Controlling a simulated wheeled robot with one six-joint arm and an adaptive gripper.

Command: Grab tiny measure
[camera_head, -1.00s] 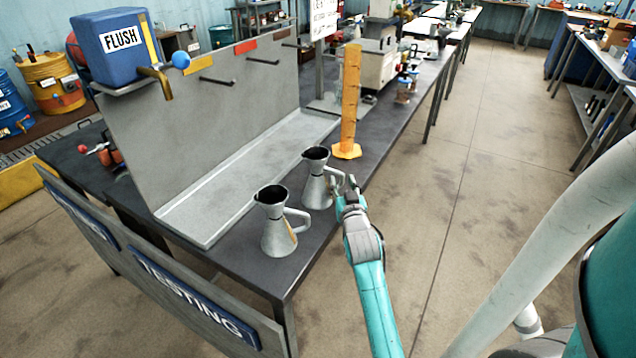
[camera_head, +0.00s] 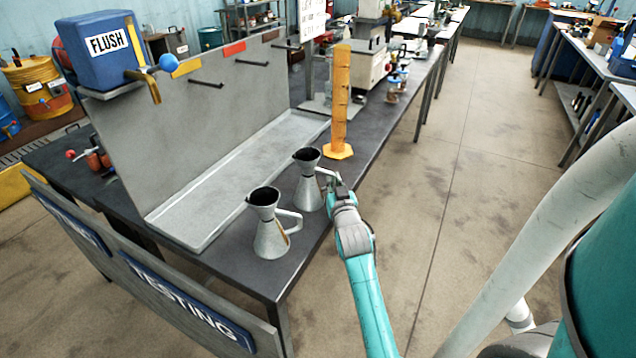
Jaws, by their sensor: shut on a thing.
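Two grey metal pouring measures with side handles stand upright on the dark bench. The farther measure (camera_head: 308,188) looks slightly smaller, and my gripper (camera_head: 331,181) is shut on its handle from the right. The fingertips are small in the view and partly merge with the handle. This measure appears to rest on the bench top. The nearer measure (camera_head: 270,234) stands in front and to the left, apart from my gripper, with its handle facing right.
An orange measuring cylinder (camera_head: 340,105) stands just behind the held measure. A grey metal tray (camera_head: 215,190) and back panel with hooks lie to the left. A blue FLUSH tank (camera_head: 103,50) sits above. The bench's right edge is close, with open floor (camera_head: 480,220) beyond.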

